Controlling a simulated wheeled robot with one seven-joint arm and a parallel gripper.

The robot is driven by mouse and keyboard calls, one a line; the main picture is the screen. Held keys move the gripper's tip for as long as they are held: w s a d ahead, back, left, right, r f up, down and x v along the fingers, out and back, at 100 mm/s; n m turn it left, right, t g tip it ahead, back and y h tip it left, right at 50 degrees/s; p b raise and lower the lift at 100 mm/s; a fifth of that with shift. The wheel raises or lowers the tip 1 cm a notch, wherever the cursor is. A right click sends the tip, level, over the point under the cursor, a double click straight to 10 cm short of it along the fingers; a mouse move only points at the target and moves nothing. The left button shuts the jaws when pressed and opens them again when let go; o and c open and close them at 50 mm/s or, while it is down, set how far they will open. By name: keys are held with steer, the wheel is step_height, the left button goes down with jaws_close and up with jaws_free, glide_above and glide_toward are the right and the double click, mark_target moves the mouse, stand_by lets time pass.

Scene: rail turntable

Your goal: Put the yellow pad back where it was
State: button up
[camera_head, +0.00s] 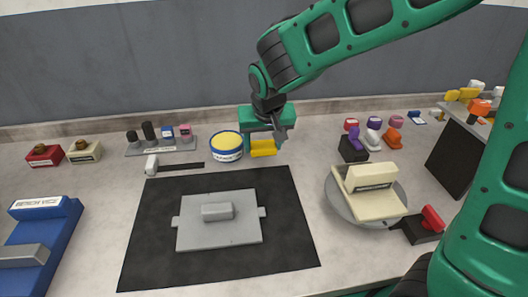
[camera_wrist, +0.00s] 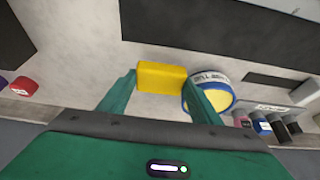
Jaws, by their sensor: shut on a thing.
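The yellow pad (camera_head: 263,149) is a small flat block. My gripper (camera_head: 262,141) is shut on it, just right of the round tub (camera_head: 226,155) with a blue rim and a yellow top. In the wrist view the pad (camera_wrist: 162,77) sits between my green fingertips (camera_wrist: 160,82). The tub (camera_wrist: 222,80) is right beside it there, partly behind one finger. I cannot tell whether the pad touches the worktop or hangs just above it.
A black mat (camera_head: 280,225) with a grey plate (camera_head: 240,240) lies in front. A round turntable (camera_head: 345,207) bears a cream fixture (camera_head: 372,178) at right. A rack (camera_head: 165,151) stands left of the tub. A black block with coloured pieces (camera_head: 352,152) stands to the right.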

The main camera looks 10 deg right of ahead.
mark_target(264, 148)
steer(key=shift+f, duration=1.55)
steer(key=shift+f, duration=0.1)
steer(key=o, duration=1)
steer(key=shift+c, duration=0.2)
steer(key=v, duration=1.2)
steer(key=shift+s, duration=0.15)
